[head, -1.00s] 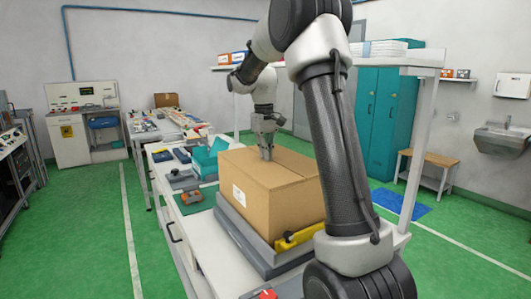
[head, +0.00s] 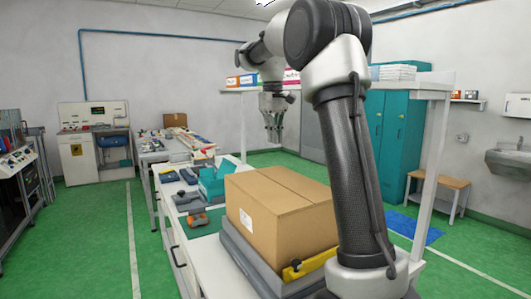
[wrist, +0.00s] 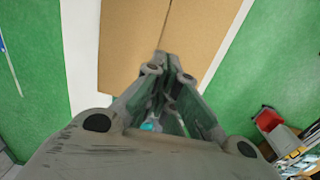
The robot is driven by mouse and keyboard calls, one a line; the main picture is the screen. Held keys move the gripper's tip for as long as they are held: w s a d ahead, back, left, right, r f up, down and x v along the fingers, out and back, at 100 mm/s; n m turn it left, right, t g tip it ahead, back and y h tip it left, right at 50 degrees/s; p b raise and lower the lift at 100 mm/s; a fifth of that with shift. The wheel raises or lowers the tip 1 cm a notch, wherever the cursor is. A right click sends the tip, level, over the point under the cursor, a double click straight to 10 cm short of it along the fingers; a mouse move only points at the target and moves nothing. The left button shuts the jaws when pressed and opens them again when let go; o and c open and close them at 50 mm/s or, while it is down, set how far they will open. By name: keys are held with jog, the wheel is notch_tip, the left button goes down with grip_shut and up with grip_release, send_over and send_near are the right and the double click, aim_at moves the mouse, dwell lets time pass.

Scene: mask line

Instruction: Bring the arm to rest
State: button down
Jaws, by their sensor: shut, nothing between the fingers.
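My gripper (head: 273,138) is raised in the air above and behind the far end of a closed cardboard box (head: 282,212) in the head view. It points downward, its fingers are together and it holds nothing. In the wrist view my gripper (wrist: 166,62) shows shut, with the brown top of the box (wrist: 128,40) beyond the fingertips. There is a gap between the fingertips and the box in the head view.
The box sits on a grey platform (head: 245,262) on a white bench. A shelf with boxes (head: 243,81) is behind my arm. Green floor is open at the left.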

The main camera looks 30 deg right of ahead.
notch_tip(320, 180, down, 6)
jog(key=s, duration=0.2)
jog(key=s+a+f+t, duration=0.2)
jog(key=s+a, duration=0.1)
jog(key=s, duration=1.1)
jog(key=s+a+f+t, duration=0.2)
jog(key=s+a+f, duration=0.1)
jog(key=s, duration=1.2)
jog(key=shift+a+y, duration=0.3)
jog(key=shift+a, duration=0.4)
jog(key=shift+f, duration=0.1)
